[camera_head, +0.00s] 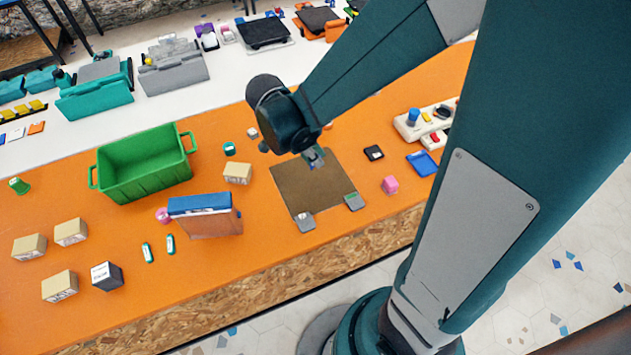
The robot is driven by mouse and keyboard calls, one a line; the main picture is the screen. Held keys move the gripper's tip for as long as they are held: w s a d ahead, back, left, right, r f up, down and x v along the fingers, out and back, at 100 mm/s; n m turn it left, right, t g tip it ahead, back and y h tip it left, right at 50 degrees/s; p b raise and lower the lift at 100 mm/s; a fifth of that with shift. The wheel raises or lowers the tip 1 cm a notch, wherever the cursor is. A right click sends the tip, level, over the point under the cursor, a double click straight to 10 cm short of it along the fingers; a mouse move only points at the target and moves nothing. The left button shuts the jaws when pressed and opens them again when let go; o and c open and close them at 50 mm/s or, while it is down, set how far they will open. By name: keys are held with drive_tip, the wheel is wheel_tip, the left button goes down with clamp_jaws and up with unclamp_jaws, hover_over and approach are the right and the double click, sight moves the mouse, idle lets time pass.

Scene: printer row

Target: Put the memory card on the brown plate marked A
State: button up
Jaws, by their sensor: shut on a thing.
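The brown plate (298,188) lies flat on the orange table. The letter A cannot be read on it from here. My gripper (315,160) points down over the far part of the plate. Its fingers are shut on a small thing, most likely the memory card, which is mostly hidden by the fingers. I cannot tell whether the held thing touches the plate. Two small grey pieces, one at the near-left corner (305,222) and one at the near-right corner (354,202), sit at the plate's near edge.
A blue-topped box (205,215), a green crate (145,190) and several cardboard boxes stand left. Bare table lies between the plate and the blue-topped box.

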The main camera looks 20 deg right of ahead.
sight(314, 168)
drive_tip(key=shift+f+b, duration=0.6)
drive_tip(key=shift+f, duration=2.2)
drive_tip(key=shift+f, duration=0.1)
drive_tip(key=shift+f+b, duration=0.5)
drive_tip(key=shift+f, duration=1.5)
drive_tip(key=shift+f, duration=0.15)
drive_tip(key=o, duration=0.7)
drive_tip(key=shift+r, duration=0.2)
drive_tip(key=shift+p+v, duration=1.2)
drive_tip(key=shift+v, duration=4.8)
drive_tip(key=shift+d+r, duration=0.1)
